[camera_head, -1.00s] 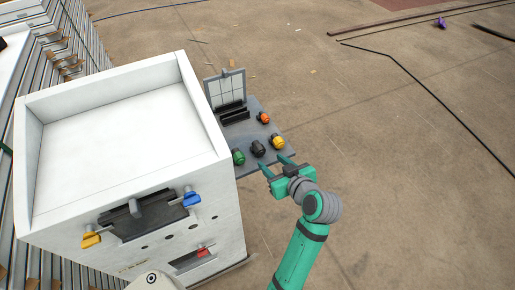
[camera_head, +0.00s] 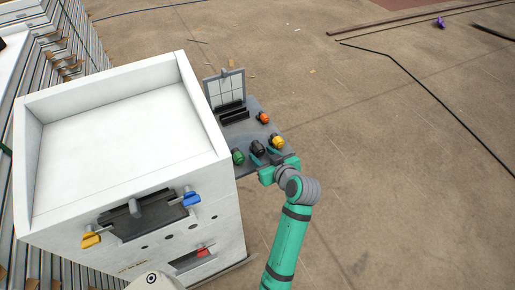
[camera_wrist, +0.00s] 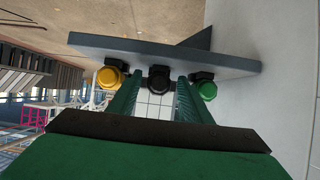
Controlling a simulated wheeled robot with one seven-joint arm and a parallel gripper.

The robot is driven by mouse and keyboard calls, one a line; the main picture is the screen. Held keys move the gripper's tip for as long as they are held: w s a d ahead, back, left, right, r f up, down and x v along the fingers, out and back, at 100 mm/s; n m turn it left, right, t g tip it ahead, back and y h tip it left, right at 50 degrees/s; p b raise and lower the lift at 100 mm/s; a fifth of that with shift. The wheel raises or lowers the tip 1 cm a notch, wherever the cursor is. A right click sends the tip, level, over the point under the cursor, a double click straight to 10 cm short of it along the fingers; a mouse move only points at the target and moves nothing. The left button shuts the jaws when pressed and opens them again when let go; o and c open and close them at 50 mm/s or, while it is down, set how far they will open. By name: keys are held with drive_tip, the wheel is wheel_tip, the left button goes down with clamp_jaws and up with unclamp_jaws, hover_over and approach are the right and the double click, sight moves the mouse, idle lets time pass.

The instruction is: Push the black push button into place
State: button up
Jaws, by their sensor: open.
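The black push button (camera_head: 258,148) stands on the grey side shelf (camera_head: 246,168), between a green button (camera_head: 238,157) and a yellow button (camera_head: 277,141). In the wrist view the black button (camera_wrist: 160,78) sits ahead, between my two fingers. My gripper (camera_head: 266,157) is open at the front of the shelf, with its fingers (camera_wrist: 158,95) reaching toward the black button, one on each side. The fingers look close to the button; I cannot tell whether they touch it. A white gridded panel shows below the button between the fingers.
An orange button (camera_head: 263,117) and an upright gridded panel (camera_head: 226,89) stand farther back on the shelf. The large white machine (camera_head: 120,110) adjoins the shelf on the left, with blue (camera_head: 192,198) and yellow (camera_head: 91,239) handles in front. The floor to the right is open.

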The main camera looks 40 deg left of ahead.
drive_tip(key=c, duration=1)
drive_tip(key=shift+o, duration=0.2)
drive_tip(key=shift+w+r, duration=0.1)
drive_tip(key=shift+r, duration=2.95)
